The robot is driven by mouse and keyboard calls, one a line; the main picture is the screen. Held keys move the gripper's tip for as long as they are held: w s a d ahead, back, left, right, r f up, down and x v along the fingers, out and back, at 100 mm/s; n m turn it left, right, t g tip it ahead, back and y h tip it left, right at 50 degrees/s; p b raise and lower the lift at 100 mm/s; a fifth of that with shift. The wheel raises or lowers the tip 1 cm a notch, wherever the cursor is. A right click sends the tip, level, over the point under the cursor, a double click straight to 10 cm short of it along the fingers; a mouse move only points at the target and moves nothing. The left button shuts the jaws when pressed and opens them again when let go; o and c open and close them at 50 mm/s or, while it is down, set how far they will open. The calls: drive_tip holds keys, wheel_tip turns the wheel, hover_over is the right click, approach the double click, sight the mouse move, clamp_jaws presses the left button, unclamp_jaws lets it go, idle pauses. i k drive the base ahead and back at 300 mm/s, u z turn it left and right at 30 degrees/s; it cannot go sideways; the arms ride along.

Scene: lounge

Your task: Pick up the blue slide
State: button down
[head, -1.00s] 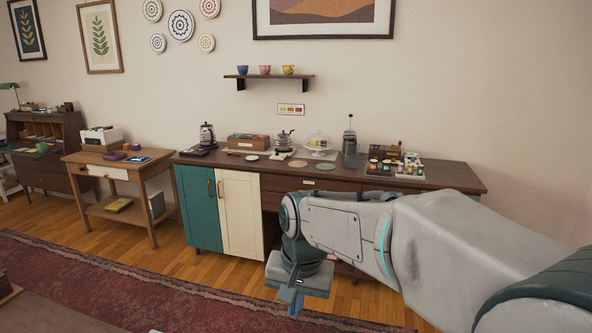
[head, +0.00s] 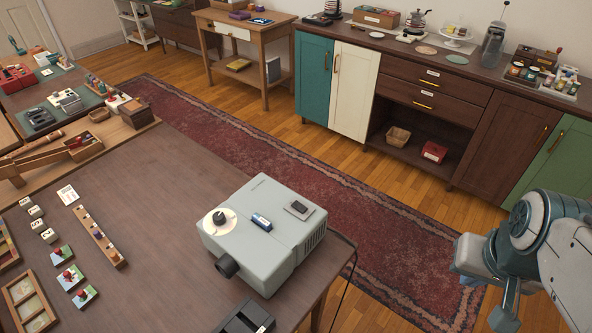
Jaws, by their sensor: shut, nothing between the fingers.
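My gripper (head: 505,310) hangs at the right edge of the head view, over the rug side and apart from the table. It is shut and empty; its fingertips are small and partly cut off from clear view. No item is plainly a blue slide. A small blue-and-white block (head: 262,222) lies on top of the grey projector (head: 280,262), beside a dark flat piece (head: 298,209). The projector stands on the dark table (head: 165,215). A flat blue item (head: 260,21) lies on the far wooden side table (head: 203,17).
Several small blocks and wooden trays fill the table's left side, including a long peg strip (head: 98,238). A black box (head: 245,318) sits at the front edge. A sideboard (head: 480,98) stands along the wall. The red rug (head: 215,125) between is clear.

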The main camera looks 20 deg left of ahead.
sight(263, 223)
drive_tip(key=u, duration=1.65)
